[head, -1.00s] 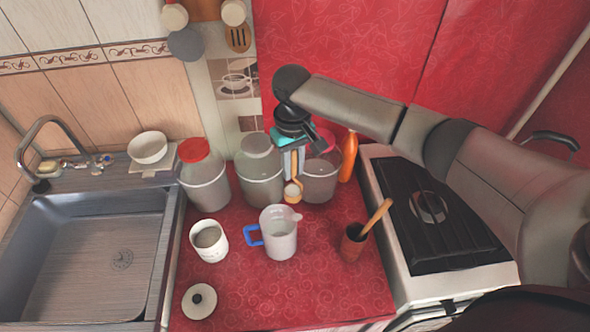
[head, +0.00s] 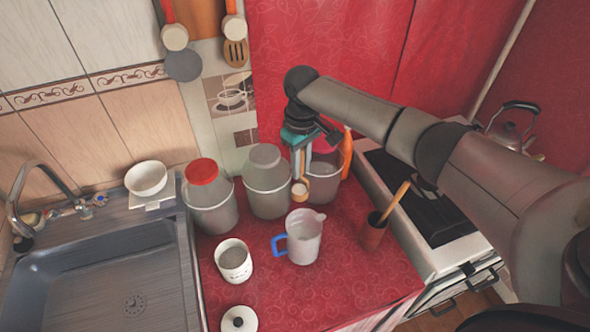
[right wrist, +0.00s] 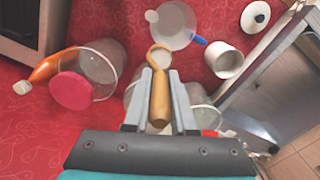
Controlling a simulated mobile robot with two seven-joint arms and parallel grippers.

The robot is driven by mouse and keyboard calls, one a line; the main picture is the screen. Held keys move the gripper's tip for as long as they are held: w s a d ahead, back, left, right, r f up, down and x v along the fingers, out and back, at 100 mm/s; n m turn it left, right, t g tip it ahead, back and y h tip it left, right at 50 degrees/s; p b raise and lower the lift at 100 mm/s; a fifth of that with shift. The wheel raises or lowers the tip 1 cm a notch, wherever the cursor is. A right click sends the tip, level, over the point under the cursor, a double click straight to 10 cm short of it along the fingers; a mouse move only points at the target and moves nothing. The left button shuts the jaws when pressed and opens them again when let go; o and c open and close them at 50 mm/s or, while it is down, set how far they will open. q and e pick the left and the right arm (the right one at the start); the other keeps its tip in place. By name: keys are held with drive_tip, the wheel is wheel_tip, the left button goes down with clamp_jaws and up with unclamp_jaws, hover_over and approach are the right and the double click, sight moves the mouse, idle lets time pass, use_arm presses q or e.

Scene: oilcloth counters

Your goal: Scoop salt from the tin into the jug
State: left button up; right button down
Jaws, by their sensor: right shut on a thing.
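My right gripper (head: 299,160) is shut on the handle of a wooden scoop (right wrist: 159,100), which points down. The scoop's bowl (head: 300,190) hangs behind the jug (head: 305,240), apart from it. Whether the bowl holds salt I cannot tell. The jug is pale, with a blue handle at its left; it also shows at the top of the right wrist view (right wrist: 172,24). The open white tin (head: 234,264) stands left of the jug, with greyish content inside. It shows in the right wrist view (right wrist: 225,62) too. My left gripper is not in view.
Large canisters stand behind, one red-lidded (head: 210,205), one grey-lidded (head: 266,190), another partly behind my gripper. An orange bottle (head: 346,155) is beside them. A brown cup (head: 373,232) with a wooden utensil stands right, near the stove (head: 430,215). A lid (head: 238,319) lies in front.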

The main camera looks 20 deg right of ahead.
drive_tip(key=shift+s+d+f, duration=0.15)
drive_tip(key=shift+s+f, duration=0.3)
drive_tip(key=shift+f, duration=0.1)
drive_tip(key=shift+s+a+f+t+b, duration=0.25)
drive_tip(key=shift+s+f+t+b, duration=0.35)
drive_tip(key=shift+s+f, duration=0.35)
drive_tip(key=shift+s+a+f+t+b, duration=0.2)
drive_tip(key=shift+s+f+t+b, duration=0.2)
drive_tip(key=shift+s+f+b, duration=0.4)
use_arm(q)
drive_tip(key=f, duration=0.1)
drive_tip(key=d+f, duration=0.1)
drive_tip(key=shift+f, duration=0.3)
use_arm(e)
drive_tip(key=shift+s+f, duration=0.1)
drive_tip(key=shift+f, duration=0.05)
use_arm(q)
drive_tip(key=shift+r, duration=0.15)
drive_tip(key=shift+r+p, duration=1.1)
drive_tip(key=shift+p, duration=0.25)
use_arm(e)
drive_tip(key=shift+s+a+f+t+h, duration=0.15)
drive_tip(key=shift+s+t+h, duration=0.15)
drive_tip(key=shift+s+t, duration=0.45)
drive_tip(key=shift+s+a+r+t+h, duration=0.15)
drive_tip(key=shift+s+t+h, duration=0.25)
drive_tip(key=shift+t, duration=0.45)
